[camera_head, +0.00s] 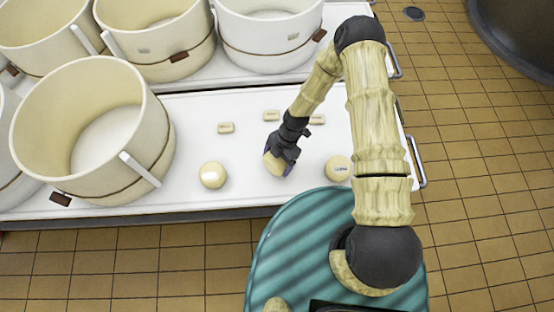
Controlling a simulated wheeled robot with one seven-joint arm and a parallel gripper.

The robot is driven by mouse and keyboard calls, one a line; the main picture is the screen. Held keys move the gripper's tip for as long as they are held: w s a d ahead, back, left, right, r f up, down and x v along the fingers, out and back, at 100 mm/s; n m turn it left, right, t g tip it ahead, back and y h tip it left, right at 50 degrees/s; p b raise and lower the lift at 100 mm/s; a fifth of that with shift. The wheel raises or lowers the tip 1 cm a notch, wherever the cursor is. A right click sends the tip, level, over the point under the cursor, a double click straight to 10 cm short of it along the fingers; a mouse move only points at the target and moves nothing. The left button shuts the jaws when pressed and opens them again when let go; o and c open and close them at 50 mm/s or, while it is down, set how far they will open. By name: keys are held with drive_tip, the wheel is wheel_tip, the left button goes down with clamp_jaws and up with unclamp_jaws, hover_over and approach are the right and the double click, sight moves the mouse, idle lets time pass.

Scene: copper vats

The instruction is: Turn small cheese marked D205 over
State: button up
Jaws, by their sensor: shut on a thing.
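Small round pale cheeses are on the white table (235,200). One cheese (274,165) is in my gripper (278,161), which points down at the table's front part. The gripper is shut on this cheese, which looks tilted; I cannot tell whether it touches the table. A second cheese (213,175) lies to the left of the gripper. A third cheese (339,168) lies to the right and bears a small dark marking that is too small to read. I cannot read D205 on any cheese, and the jaws hide part of the held one.
Small pale blocks, one at the left (226,128) and one further right (271,116), lie behind the cheeses. A large cream vat (145,125) stands at the left; several more stand at the back. The table has metal handles (416,160) at its right edge.

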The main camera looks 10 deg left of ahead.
drive_tip(key=shift+f+b, duration=0.35)
drive_tip(key=shift+f, duration=0.1)
idle(0.4)
drive_tip(key=o, duration=1.1)
drive_tip(key=shift+o, duration=0.2)
drive_tip(key=shift+d, duration=0.1)
drive_tip(key=v, duration=1.7)
drive_tip(key=shift+r, duration=0.15)
drive_tip(key=shift+w, duration=0.15)
